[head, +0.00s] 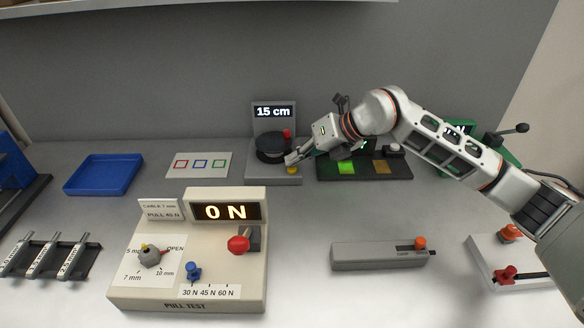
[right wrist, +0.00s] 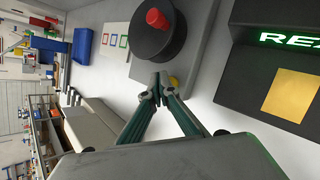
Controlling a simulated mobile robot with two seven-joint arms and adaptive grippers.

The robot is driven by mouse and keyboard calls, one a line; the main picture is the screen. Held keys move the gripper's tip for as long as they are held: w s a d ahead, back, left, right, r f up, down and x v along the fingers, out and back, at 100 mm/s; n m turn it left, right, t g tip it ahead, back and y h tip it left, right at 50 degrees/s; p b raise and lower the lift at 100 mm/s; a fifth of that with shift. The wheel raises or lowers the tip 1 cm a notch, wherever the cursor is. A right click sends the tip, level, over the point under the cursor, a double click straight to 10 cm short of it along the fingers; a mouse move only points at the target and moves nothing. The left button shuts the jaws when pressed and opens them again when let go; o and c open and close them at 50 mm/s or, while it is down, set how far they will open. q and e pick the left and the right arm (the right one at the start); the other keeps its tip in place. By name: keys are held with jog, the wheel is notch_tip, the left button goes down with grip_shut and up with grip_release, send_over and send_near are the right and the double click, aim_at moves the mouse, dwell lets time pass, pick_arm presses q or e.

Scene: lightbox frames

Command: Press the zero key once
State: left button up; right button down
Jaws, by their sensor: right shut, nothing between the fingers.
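A grey device (head: 283,181) at the back middle has a display reading "15 cm" and a black drum (head: 268,149) with a red knob (head: 287,134). A small yellow key (head: 291,170) sits on its front right; I can read no label on it. My right gripper (head: 291,159) is shut and empty, with its tips just above and behind the yellow key in the head view. In the right wrist view the shut fingertips (right wrist: 160,82) lie beside the yellow key (right wrist: 174,83), partly covering it. I cannot tell whether they touch it. My left gripper is not in view.
A dark device (head: 372,170) with green and gold pads stands right of the grey device. A beige pull-test box (head: 187,289) reading "0 N" is in front. A card (head: 197,165) and blue tray (head: 104,174) lie left. A grey bar-shaped device (head: 375,256) lies front right.

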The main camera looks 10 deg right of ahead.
aim_at(295, 169)
jog(key=shift+f, duration=0.6)
dwell(0.6)
jog(key=shift+r, duration=0.1)
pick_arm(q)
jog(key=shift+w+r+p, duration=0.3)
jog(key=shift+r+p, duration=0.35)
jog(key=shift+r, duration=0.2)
pick_arm(e)
jog(key=shift+r, duration=0.9)
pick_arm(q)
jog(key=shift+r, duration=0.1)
pick_arm(e)
jog(key=shift+r, duration=0.1)
notch_tip(295, 169, up, 4)
jog(key=p, duration=0.2)
jog(key=shift+p, duration=0.3)
jog(key=shift+r+p, duration=0.45)
jog(key=shift+r, duration=0.05)
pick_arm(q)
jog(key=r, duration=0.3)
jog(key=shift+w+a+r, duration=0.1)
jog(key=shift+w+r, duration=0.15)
pick_arm(e)
jog(key=shift+f, duration=0.15)
